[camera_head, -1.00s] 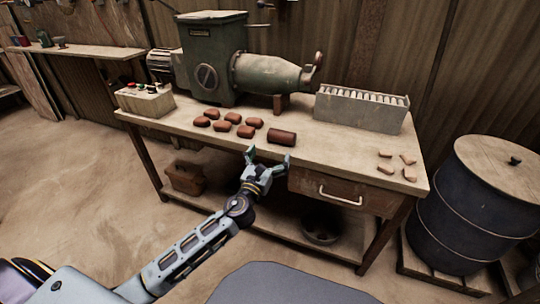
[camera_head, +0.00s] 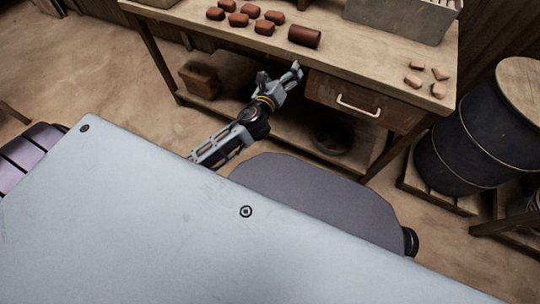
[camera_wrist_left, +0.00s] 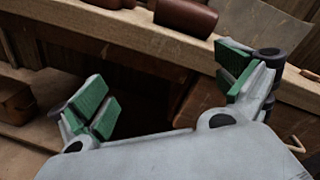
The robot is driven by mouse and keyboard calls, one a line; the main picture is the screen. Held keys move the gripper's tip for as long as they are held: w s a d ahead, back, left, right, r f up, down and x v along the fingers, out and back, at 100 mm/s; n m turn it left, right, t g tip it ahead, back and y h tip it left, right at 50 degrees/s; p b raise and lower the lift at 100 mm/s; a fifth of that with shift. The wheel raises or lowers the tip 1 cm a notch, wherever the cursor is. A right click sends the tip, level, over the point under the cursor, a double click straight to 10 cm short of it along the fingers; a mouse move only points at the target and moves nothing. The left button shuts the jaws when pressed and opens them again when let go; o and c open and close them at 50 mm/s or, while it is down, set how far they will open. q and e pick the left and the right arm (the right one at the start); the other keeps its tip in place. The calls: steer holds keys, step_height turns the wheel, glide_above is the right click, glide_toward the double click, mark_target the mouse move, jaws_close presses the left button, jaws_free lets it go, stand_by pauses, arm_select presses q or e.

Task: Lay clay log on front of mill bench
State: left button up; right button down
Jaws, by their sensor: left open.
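The clay log (camera_head: 304,36), a short reddish-brown cylinder, lies on the bench top near the front edge of the mill bench (camera_head: 350,55). It also shows at the top of the left wrist view (camera_wrist_left: 186,16), partly cut off. My left gripper (camera_head: 279,76) is open and empty, in front of the bench's front edge and a little below the log, apart from it. In the left wrist view its green-padded fingers (camera_wrist_left: 165,88) are spread wide, with the bench edge beyond them. My right gripper is in no view.
Several clay lumps (camera_head: 264,28) lie left of the log. Small pale pieces (camera_head: 414,80) lie at the bench's right end. A grey roller tray (camera_head: 400,20) stands behind. A drawer (camera_head: 345,100) is under the top. A dark barrel (camera_head: 460,150) stands at right.

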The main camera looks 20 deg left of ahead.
arm_select(q)
steer(key=s+d+f+n+g, duration=0.2)
steer(key=s+f+n+g, duration=0.5)
steer(key=s+f+n, duration=0.75)
steer(key=s+d+f+n+g+h, duration=0.2)
steer(key=s+d+f+n+g, duration=0.1)
steer(key=s+n, duration=0.3)
steer(key=s+d+f+n+g+h, duration=0.2)
steer(key=s+d+f+n, duration=0.1)
steer(key=s+n, duration=0.2)
steer(key=shift+s+d+n+g, duration=0.2)
steer(key=shift+s+n+g, duration=0.2)
steer(key=shift+s, duration=0.2)
steer(key=shift+f+p, duration=0.2)
steer(key=shift+p, duration=0.45)
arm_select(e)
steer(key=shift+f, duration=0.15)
